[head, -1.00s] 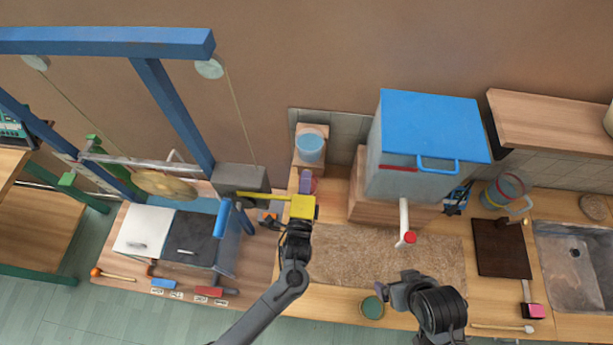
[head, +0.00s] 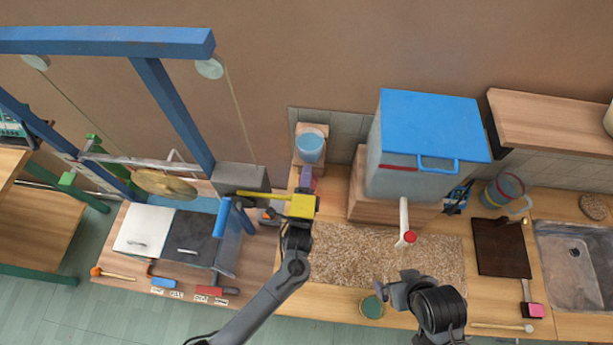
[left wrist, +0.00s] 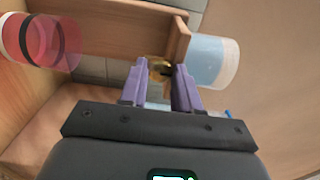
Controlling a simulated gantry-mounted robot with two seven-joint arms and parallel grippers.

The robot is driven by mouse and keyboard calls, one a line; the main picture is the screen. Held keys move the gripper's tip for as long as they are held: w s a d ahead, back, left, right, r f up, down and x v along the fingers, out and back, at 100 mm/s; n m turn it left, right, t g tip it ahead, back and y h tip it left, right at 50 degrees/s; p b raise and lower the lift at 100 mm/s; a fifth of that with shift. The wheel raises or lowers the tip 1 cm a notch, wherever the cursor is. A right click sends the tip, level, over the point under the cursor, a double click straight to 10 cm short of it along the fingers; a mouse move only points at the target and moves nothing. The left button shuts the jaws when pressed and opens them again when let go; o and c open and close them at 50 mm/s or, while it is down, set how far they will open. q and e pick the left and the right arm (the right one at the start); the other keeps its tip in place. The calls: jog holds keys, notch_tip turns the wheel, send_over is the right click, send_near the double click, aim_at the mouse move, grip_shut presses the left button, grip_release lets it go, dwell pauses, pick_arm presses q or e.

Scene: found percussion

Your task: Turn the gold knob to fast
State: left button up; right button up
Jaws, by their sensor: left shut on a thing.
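The gold knob (left wrist: 160,68) shows in the left wrist view, between the two purple fingertips of my left gripper (left wrist: 160,75). The fingers are closed in on it, and they cover its sides. In the head view the left gripper (head: 305,180) reaches toward the wooden block under the light blue cup; the knob is hidden there. I can make out no speed marks and cannot tell which way the knob is set. My right gripper (head: 380,291) hangs over the counter's front; its opening is unclear.
The light blue cup (head: 310,147) stands on the block, beside my left gripper; a pink-red cup (left wrist: 58,45) is on the other side. A yellow block with a bar (head: 303,207) overlaps my left wrist. A big blue-lidded box (head: 433,130) stands right. The speckled mat (head: 345,255) is bare.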

pick_arm(q)
jog(key=shift+n+b, duration=0.4)
jog(key=shift+n, duration=2.9)
jog(key=o, duration=1)
jog(key=shift+o, duration=0.2)
